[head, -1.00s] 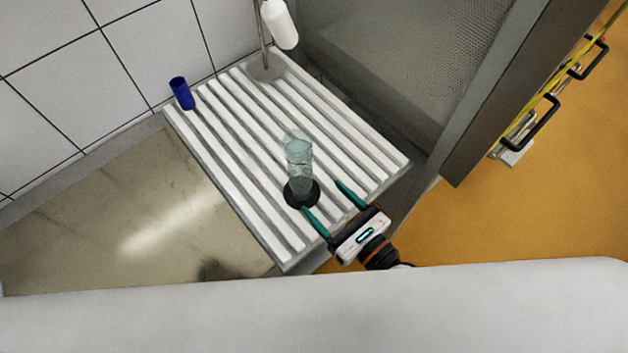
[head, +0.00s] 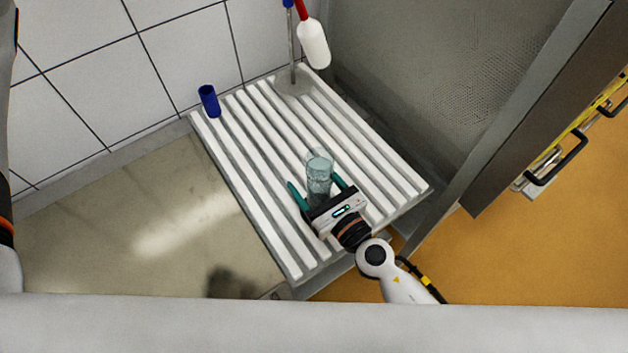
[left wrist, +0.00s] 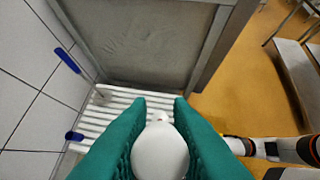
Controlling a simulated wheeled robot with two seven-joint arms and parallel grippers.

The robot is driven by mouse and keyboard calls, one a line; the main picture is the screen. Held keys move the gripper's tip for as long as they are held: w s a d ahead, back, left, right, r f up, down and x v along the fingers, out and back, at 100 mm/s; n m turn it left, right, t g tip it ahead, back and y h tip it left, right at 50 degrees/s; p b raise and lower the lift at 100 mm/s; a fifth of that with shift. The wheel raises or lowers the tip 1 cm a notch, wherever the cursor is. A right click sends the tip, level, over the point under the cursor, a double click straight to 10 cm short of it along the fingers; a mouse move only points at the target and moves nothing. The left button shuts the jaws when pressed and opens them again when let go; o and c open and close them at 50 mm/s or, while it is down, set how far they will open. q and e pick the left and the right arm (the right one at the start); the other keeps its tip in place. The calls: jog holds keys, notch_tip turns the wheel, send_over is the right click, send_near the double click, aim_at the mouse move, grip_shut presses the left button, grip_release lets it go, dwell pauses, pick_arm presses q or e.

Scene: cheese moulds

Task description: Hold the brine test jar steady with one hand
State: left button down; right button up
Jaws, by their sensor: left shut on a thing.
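The brine test jar (head: 319,170) is a clear, upright cylinder with pale bluish contents, on the white slatted rack (head: 246,195). My right gripper (head: 316,190) reaches in from the lower right, low over the rack. Its teal fingers are open on either side of the jar. The left finger is visibly apart from the glass; the right one is close, and I cannot tell if it touches. The jar's foot is hidden behind the gripper. My left gripper (left wrist: 158,112) is outside the head view; its wrist view shows teal fingers shut on a rounded white object (left wrist: 158,152).
A blue cup (head: 209,101) stands at the rack's back left corner. A tiled wall (head: 180,60) is at left, a grey panel (head: 440,70) at right. The middle slats are clear.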

jog(key=shift+c, duration=0.2)
jog(key=c, duration=1.3)
pick_arm(q)
notch_tip(320, 180, down, 13)
pick_arm(e)
jog(key=shift+c, duration=0.2)
dwell(0.3)
pick_arm(q)
jog(key=c, duration=1.2)
grip_release()
jog(key=shift+c, duration=0.2)
jog(key=v, duration=1.2)
